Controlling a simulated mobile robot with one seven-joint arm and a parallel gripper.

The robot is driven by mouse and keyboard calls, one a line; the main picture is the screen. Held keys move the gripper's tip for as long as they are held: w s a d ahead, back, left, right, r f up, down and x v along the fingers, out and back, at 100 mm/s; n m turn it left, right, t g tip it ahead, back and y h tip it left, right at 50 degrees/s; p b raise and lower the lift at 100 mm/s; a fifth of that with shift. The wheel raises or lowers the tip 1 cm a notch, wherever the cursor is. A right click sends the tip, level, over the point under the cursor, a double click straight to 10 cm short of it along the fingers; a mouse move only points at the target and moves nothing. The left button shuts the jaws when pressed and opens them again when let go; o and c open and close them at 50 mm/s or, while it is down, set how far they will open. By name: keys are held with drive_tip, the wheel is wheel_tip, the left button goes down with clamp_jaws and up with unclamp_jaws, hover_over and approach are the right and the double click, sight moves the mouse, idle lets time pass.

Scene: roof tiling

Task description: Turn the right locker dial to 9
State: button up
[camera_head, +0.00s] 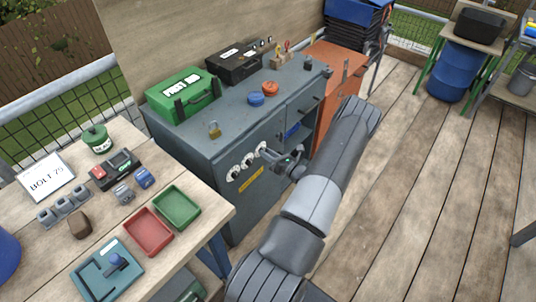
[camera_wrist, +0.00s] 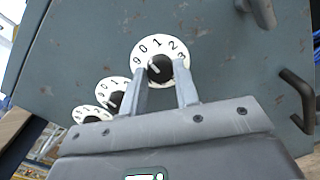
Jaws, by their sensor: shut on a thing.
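The right locker dial (camera_wrist: 158,46) is a white disc with black numbers and a black knob (camera_wrist: 161,70). In the wrist view the numbers 9, 0, 1, 2 and 3 show along its top; the lower part is hidden. A pale mark on the knob seems to point up and left, but its exact number is unclear. My gripper (camera_wrist: 161,76) is shut on this knob, one finger on each side. In the head view my gripper (camera_head: 268,155) is at the rightmost dial on the blue-grey locker (camera_head: 215,175). The middle dial (camera_wrist: 113,84) and left dial (camera_wrist: 80,115) are free.
A yellow label (camera_head: 251,180) is below the dials. A wooden table (camera_head: 125,195) with trays is at the left. A dark handle (camera_wrist: 298,100) juts out right of the dials.

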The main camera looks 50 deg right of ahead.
drive_tip(key=shift+n, duration=0.4)
drive_tip(key=shift+c, duration=0.4)
drive_tip(key=shift+n, duration=3)
drive_tip(key=o, duration=1)
drive_tip(key=s, duration=1)
drive_tip(key=shift+s+a+f, duration=0.2)
drive_tip(key=shift+s+a, duration=0.05)
drive_tip(key=shift+s, duration=0.15)
drive_tip(key=shift+r+n, duration=0.1)
drive_tip(key=shift+n, duration=0.2)
